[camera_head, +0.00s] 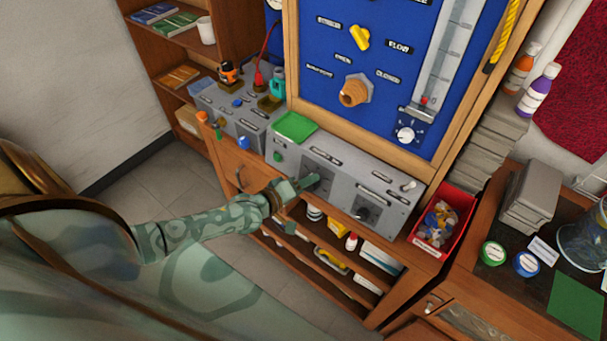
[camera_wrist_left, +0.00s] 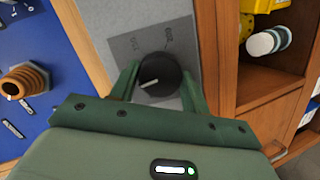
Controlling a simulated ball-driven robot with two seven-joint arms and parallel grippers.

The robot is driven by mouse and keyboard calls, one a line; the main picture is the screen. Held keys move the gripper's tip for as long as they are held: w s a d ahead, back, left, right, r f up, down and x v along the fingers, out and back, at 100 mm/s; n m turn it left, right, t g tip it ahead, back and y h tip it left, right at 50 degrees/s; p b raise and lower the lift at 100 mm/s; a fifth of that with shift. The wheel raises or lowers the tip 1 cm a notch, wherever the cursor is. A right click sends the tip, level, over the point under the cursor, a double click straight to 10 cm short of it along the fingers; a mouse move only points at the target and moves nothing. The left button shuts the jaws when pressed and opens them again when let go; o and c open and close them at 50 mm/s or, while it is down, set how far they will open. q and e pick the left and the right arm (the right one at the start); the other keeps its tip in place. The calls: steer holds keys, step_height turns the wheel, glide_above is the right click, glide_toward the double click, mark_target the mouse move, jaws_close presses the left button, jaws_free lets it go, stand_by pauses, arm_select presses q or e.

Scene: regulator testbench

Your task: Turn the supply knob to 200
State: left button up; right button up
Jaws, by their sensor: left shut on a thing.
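A round black knob (camera_wrist_left: 158,72) with a white pointer line sits on a dark square plate of the grey panel in the left wrist view. Its pointer aims to the lower left of that picture. Faint scale markings lie above it, too small to read surely. My left gripper (camera_wrist_left: 160,88) has one green finger on each side of the knob and is shut on it. In the head view, my left gripper (camera_head: 308,182) is at the front of the grey control box (camera_head: 340,170) and hides most of this knob. My right gripper is not in view.
A second black knob (camera_head: 367,212) and a toggle switch (camera_head: 408,187) are to the right on the same box. The blue board (camera_head: 375,55) with a yellow valve handle (camera_head: 359,37) rises behind. A red bin (camera_head: 446,218) stands at the right. Open shelves lie below.

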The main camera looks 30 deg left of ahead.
arm_select(q)
steer(key=m+p, duration=0.3)
steer(key=shift+d+r+g+y, duration=0.1)
steer(key=shift+r+g+y, duration=0.1)
steer(key=shift+g+y, duration=0.1)
steer(key=m+p, duration=0.1)
steer(key=m, duration=0.2)
steer(key=m+y+p, duration=0.1)
steer(key=m+p, duration=0.1)
steer(key=shift+s+d+f+m+y, duration=0.1)
steer(key=shift+d+m+y, duration=0.05)
steer(key=shift+m+y, duration=0.2)
steer(key=shift+m+y+p, duration=0.25)
steer(key=shift+m+p, duration=0.35)
steer(key=shift+m, duration=0.55)
steer(key=shift+f+m+y, duration=0.15)
steer(key=shift+m+y, duration=0.25)
steer(key=shift+m, duration=0.8)
steer(key=m+b, duration=0.1)
steer(key=m, duration=0.1)
steer(key=m+y+b, duration=0.1)
steer(key=m, duration=0.2)
steer(key=shift+d+f+b, duration=0.15)
steer(key=shift+f+b, duration=0.05)
steer(key=shift+b, duration=0.1)
steer(key=shift+m+t+y+b, duration=0.45)
steer(key=shift+m+b, duration=0.65)
steer(key=shift+m, duration=0.7)
steer(key=shift+r, duration=0.1)
